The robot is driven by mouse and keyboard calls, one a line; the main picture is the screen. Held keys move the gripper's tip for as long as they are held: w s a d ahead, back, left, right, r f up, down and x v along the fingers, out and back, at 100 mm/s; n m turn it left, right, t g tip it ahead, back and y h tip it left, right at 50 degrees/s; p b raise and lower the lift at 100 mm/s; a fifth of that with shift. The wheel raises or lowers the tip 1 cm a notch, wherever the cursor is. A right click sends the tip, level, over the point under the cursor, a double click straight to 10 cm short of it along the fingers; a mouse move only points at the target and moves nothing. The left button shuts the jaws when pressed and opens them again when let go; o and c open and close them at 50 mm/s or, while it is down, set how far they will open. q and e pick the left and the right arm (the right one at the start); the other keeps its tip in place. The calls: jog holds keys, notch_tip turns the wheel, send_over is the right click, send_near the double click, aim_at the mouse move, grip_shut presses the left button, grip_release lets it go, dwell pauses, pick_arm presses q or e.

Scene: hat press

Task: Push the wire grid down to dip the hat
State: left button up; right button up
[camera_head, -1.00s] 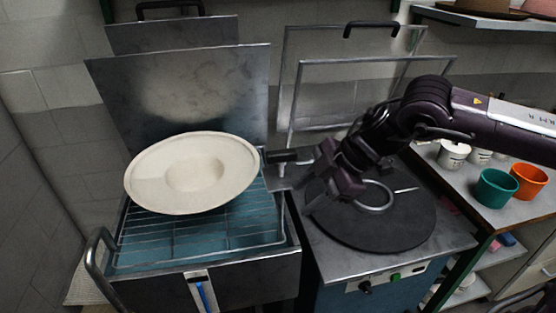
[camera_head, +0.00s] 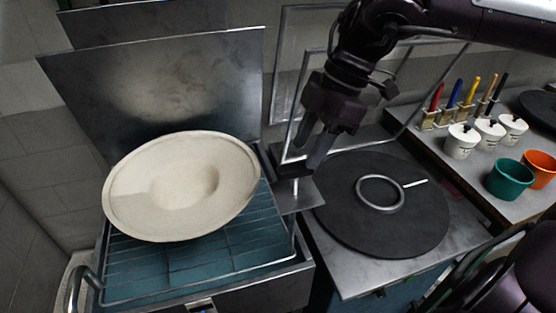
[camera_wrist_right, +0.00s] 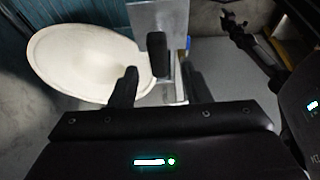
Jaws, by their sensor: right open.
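The pale wide-brimmed hat (camera_head: 222,207) lies tilted on the wire grid (camera_head: 225,262), over the blue-green inside of the metal tank. The hat also shows at the left of the right wrist view (camera_wrist_right: 85,62). My right gripper (camera_head: 312,160) is open and points down at the tank's right edge, right of the hat. In the right wrist view a black handle (camera_wrist_right: 158,55) in front of a metal plate (camera_wrist_right: 160,14) shows between the open fingers (camera_wrist_right: 160,90). I cannot tell whether they touch it. My left gripper is not in view.
A raised metal lid (camera_head: 165,85) stands behind the hat. A round black plate (camera_head: 340,215) with a metal ring (camera_head: 381,192) lies right of the gripper. White pots, a green cup (camera_head: 508,179) and an orange cup (camera_head: 540,169) stand on the right shelf.

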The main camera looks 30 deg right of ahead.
aim_at(297, 165)
jog(key=shift+w, duration=0.25)
jog(key=shift+w+a+f, duration=0.1)
jog(key=shift+a+f, duration=0.1)
jog(key=shift+f, duration=0.15)
jog(key=x, duration=0.4)
jog(key=p+x, duration=0.1)
jog(key=x, duration=0.1)
jog(key=shift+s, duration=0.25)
jog(key=shift+w+a+f, duration=0.1)
jog(key=shift+f, duration=0.2)
jog(key=shift+a+f, duration=0.1)
jog(key=shift+f, duration=0.05)
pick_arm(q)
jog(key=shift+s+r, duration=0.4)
pick_arm(e)
grip_shut()
